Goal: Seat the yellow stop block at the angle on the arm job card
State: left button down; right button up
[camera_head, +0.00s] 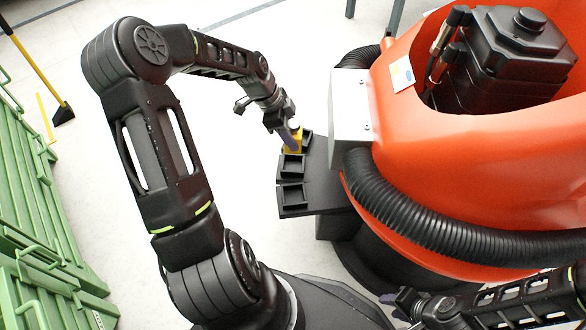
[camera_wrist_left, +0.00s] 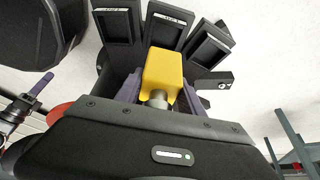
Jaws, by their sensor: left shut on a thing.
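The yellow stop block (camera_wrist_left: 161,70) is between the purple fingers of my left gripper (camera_head: 290,137), which is shut on it. In the head view the block (camera_head: 295,146) is at the far end of a black shelf, by the far pocket (camera_head: 306,137). In the left wrist view it overlaps the lower part of the middle pocket (camera_wrist_left: 167,28); I cannot tell whether it touches. Small labels on the pockets are unreadable. A small white card (camera_head: 402,74) is on the orange machine; its print is unreadable. My right gripper (camera_head: 393,306) is low in the head view, fingers apart and empty.
The black shelf (camera_head: 322,187) has other open, empty pockets (camera_head: 291,195) on its near side. The orange machine (camera_head: 480,160) and a black ribbed hose (camera_head: 425,228) stand right of it. Green crates (camera_head: 40,220) are far left.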

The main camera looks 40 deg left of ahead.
pick_arm(q)
jog(key=shift+r, duration=0.1)
dwell(0.3)
jog(key=b, duration=0.2)
send_over(292, 167)
jog(key=shift+w+f, duration=0.15)
jog(key=shift+f, duration=3)
jog(key=shift+f+b, duration=0.75)
jog(key=shift+f, duration=1.1)
jog(key=shift+f, duration=0.1)
jog(key=c, duration=0.7)
grip_release()
